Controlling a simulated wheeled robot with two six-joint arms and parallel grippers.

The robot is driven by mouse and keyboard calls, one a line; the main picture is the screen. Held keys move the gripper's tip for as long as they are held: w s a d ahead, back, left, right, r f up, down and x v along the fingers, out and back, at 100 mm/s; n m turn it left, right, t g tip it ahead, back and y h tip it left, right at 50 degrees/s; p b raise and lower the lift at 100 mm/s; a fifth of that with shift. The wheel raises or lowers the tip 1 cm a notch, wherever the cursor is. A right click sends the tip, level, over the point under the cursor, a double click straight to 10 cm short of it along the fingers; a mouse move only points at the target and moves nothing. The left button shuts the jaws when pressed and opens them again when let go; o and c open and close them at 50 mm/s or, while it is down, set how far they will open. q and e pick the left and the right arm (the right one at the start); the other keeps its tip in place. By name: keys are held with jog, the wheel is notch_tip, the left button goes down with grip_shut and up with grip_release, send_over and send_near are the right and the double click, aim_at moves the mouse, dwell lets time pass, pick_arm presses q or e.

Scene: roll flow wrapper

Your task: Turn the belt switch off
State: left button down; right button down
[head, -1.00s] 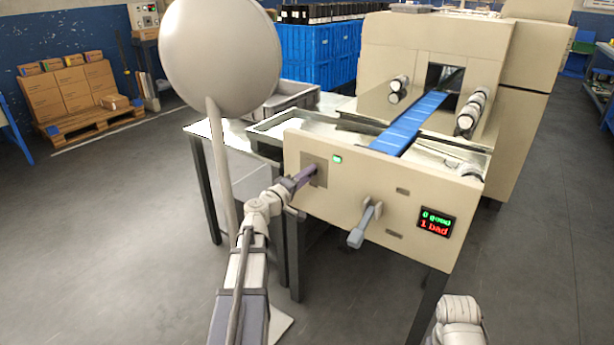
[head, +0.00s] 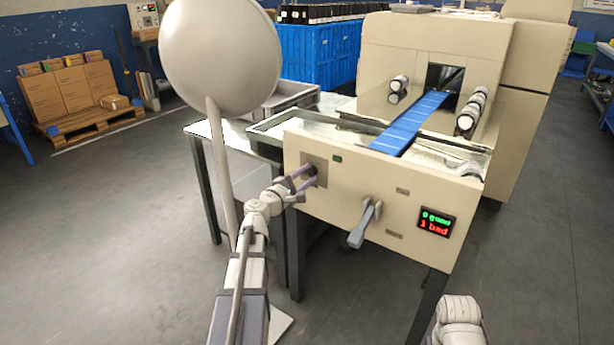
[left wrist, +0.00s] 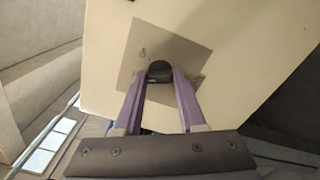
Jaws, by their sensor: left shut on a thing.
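The belt switch is a dark rotary knob on a grey square plate (head: 320,172) on the beige front panel (head: 375,205) of the wrapper. In the left wrist view the black knob (left wrist: 159,71) sits between the two purple fingers of my left gripper (left wrist: 163,80), which is shut on it. In the head view my left gripper (head: 305,178) reaches the plate from the left, with its two fingers one above the other. The small lamp (head: 337,159) beside the plate is dark. My right gripper is not in view; only part of my right arm shows at the bottom right.
A grey lever (head: 364,224) sticks out of the panel to the right of the switch. A display (head: 436,222) there shows green and red text. A blue belt (head: 410,124) runs into the machine. A large pale disc on a pole (head: 220,55) stands close at the left.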

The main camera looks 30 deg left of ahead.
pick_arm(q)
jog(key=shift+n, duration=0.4)
jog(key=shift+c, duration=2.4)
grip_release()
jog(key=s, duration=0.7)
jog(key=shift+s+a, duration=0.35)
jog(key=shift+s, duration=0.05)
